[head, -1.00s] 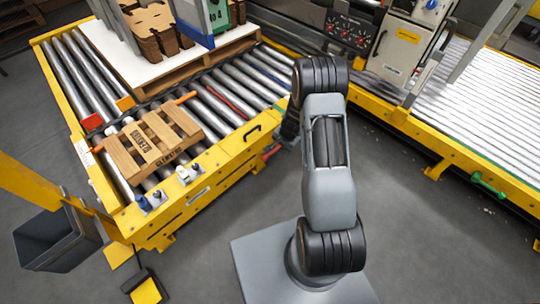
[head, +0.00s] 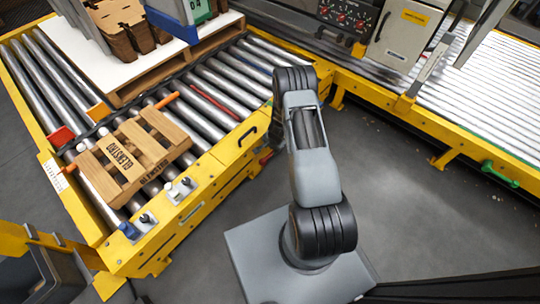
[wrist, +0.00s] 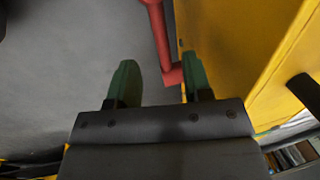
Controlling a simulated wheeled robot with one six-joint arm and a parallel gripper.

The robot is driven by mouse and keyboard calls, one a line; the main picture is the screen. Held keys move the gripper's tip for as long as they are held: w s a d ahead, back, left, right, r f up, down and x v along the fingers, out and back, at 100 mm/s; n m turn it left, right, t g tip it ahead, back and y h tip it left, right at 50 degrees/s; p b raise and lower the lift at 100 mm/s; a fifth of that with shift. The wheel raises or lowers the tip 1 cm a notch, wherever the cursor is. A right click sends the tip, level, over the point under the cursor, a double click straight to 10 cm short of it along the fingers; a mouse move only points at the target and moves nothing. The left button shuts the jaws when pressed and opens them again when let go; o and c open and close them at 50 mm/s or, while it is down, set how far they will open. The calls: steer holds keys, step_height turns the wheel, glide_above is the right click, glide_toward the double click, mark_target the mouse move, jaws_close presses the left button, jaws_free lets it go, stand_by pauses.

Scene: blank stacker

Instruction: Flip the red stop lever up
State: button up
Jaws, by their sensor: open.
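The red stop lever (wrist: 157,35) shows at the top middle of the wrist view, beside a yellow panel (wrist: 240,55). It runs down from the top edge to a red stub close to the panel. My gripper (wrist: 160,82) is open, with one green fingertip left of the lever's lower end and the other right of it, close to the panel. Nothing is held, and I cannot tell whether a finger touches the lever. In the head view a small bit of red shows at the conveyor's side (head: 266,155); my arm hides the gripper there.
The yellow-framed roller conveyor (head: 213,165) carries a small wooden pallet (head: 130,160). A larger pallet with a white sheet (head: 75,45) stands behind it. A grey control box (head: 405,35) and another conveyor (head: 480,80) are at the right. Grey floor (head: 400,200) is clear at right.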

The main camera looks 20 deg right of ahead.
mark_target(270, 154)
steer(key=f, duration=0.2)
steer(key=f+b, duration=0.1)
steer(key=f, duration=0.1)
steer(key=w+f+b, duration=0.1)
steer(key=f, duration=0.2)
steer(key=shift+w+a, duration=0.1)
steer(key=shift+a, duration=0.2)
jaws_close()
